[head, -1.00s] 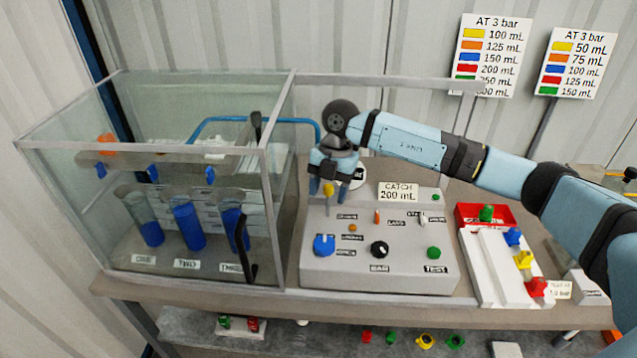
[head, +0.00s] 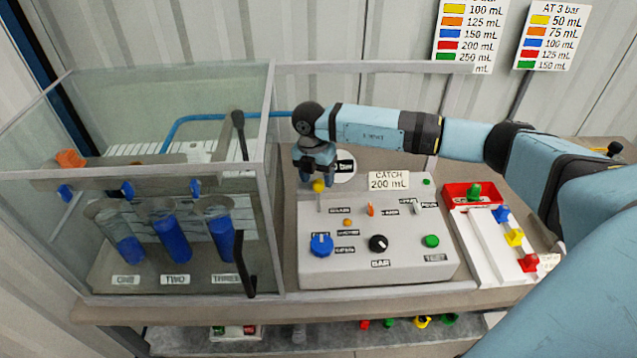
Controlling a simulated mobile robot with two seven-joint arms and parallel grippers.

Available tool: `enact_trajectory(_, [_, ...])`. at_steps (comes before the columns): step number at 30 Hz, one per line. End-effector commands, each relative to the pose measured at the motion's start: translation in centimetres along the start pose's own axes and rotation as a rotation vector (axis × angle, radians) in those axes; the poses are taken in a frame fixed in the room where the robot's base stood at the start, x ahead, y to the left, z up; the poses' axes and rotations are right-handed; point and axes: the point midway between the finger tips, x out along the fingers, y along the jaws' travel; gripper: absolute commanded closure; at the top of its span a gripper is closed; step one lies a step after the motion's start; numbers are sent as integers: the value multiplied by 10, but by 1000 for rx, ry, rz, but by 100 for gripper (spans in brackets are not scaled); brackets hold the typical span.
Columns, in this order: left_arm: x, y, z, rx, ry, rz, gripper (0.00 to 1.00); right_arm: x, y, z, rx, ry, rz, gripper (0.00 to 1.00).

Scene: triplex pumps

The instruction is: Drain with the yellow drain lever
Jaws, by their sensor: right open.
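The yellow-tipped drain lever (head: 319,187) stands up from the back left of the grey control panel (head: 330,263). My right gripper (head: 316,176) points down over it, with its fingers around or just above the yellow knob; I cannot tell whether they touch it. The gripper is open. Three cylinders with blue liquid, labelled ONE (head: 125,245), TWO (head: 172,235) and THREE (head: 222,237), stand in the glass case at the left. My left gripper does not show.
The panel also has a blue knob (head: 321,244), a black knob (head: 378,243) and a green button (head: 431,241). A white tray (head: 485,250) with coloured fittings and a red bin (head: 459,194) lie at the right. The glass case's frame (head: 271,170) stands close left of the gripper.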

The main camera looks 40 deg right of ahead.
Motion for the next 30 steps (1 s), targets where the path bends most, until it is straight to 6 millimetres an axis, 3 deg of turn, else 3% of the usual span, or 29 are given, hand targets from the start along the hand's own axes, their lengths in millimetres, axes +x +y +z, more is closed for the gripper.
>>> enact_trajectory(7, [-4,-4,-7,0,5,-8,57,30,0,0,0,0,0,43])
enact_trajectory(18, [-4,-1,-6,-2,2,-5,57,36,0,0,-1,0,1,43])
enact_trajectory(25, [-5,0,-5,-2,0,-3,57,35,0,0,-1,0,1,96])
enact_trajectory(26, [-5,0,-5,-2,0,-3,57,35,0,0,-1,0,1,100])
enact_trajectory(30, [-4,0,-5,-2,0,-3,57,35,0,0,-1,-1,2,100])
